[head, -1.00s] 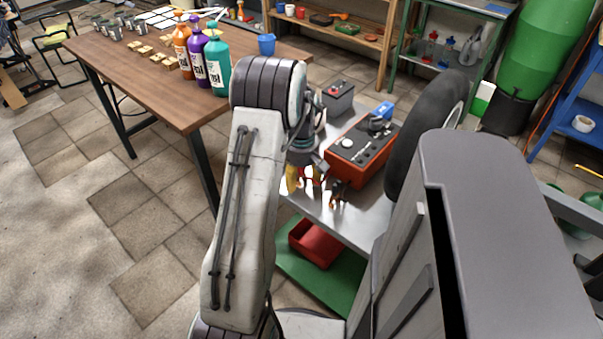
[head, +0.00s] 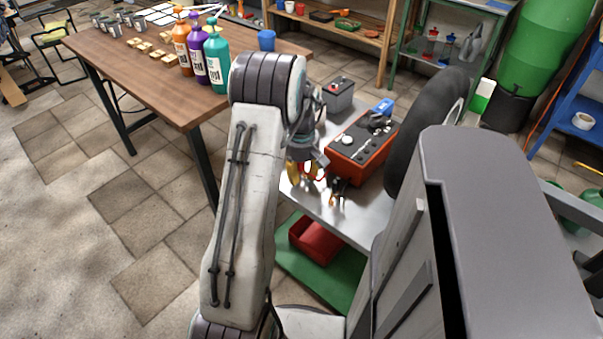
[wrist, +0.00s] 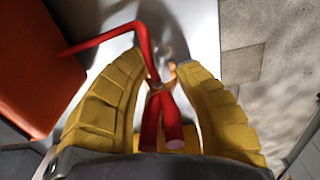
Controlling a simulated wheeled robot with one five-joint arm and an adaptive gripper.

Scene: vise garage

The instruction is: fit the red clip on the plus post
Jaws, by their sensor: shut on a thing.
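In the wrist view, my gripper (wrist: 160,76) has its yellow fingers closed around the red clip (wrist: 171,120). The clip's two red handles point toward the palm, and its copper-coloured jaws lie between the fingertips. A red cable (wrist: 100,42) runs from it to the left. In the head view, my gripper (head: 308,172) hangs over the front left part of the metal cart top, left of the orange-red box. A dark grey battery (head: 339,96) stands farther back on the cart. A small red spot shows on its top, but I cannot tell whether it is the plus post.
The orange-red box (head: 362,148) stands on the cart (head: 342,222) between my gripper and a black tyre (head: 425,130). A dark, copper-tipped clip (head: 337,193) lies near the cart's front edge. A wooden table (head: 150,75) with bottles is at the left.

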